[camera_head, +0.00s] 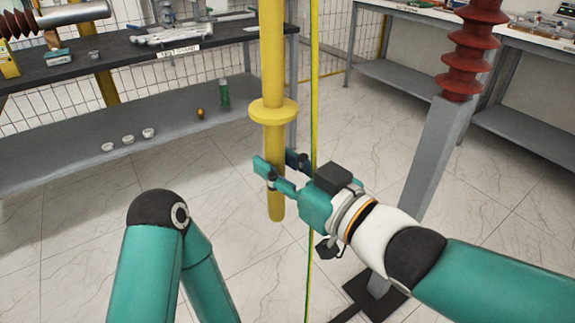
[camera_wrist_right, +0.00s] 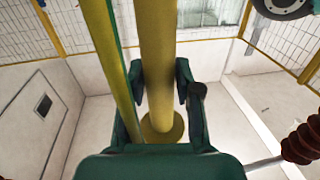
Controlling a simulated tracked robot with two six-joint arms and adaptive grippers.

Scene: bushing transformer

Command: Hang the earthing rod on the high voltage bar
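The earthing rod (camera_head: 272,60) is a long yellow pole with a round collar (camera_head: 273,112). It stands about upright in the head view, its top beyond the frame and its lower end above the floor. My right gripper (camera_head: 280,172) is around the rod just below the collar. In the right wrist view the rod (camera_wrist_right: 158,50) runs between the two fingers (camera_wrist_right: 160,85), which lie close against its sides. A yellow-green cable (camera_head: 314,80) runs beside the rod and past the gripper. My left gripper is not in view.
A red-brown ribbed insulator (camera_head: 471,45) on a grey post (camera_head: 435,150) stands to the right, near my right arm. A dark bench (camera_head: 110,62) with tools is at the back left, above a grey shelf (camera_head: 60,150). Tiled floor lies between them.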

